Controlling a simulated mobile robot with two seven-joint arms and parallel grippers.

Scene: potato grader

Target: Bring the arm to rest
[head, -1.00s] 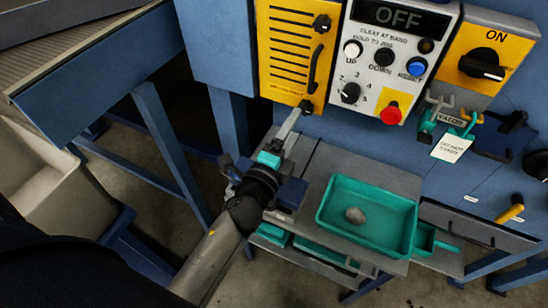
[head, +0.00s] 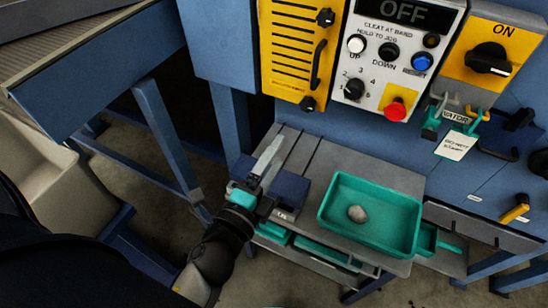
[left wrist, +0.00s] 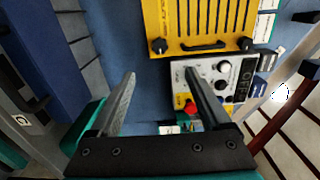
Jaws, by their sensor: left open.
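My left gripper (head: 265,158) is over the left part of the grey shelf in the head view, left of the green tray. In the left wrist view its two fingers (left wrist: 158,100) stand wide apart with nothing between them. Beyond them are the yellow vented cover (left wrist: 200,22) and the white control panel (left wrist: 215,85). In the head view the yellow cover (head: 293,50) and the panel (head: 385,75) are above and beyond the gripper, apart from it. The panel display reads OFF. My right gripper is not in view.
The green tray (head: 337,190) on the grey shelf (head: 310,160) holds one round stone-like potato (head: 357,214). A yellow switch box (head: 490,55) marked ON is at the upper right. A blue frame leg (head: 165,130) and a beige bin (head: 70,190) stand at left.

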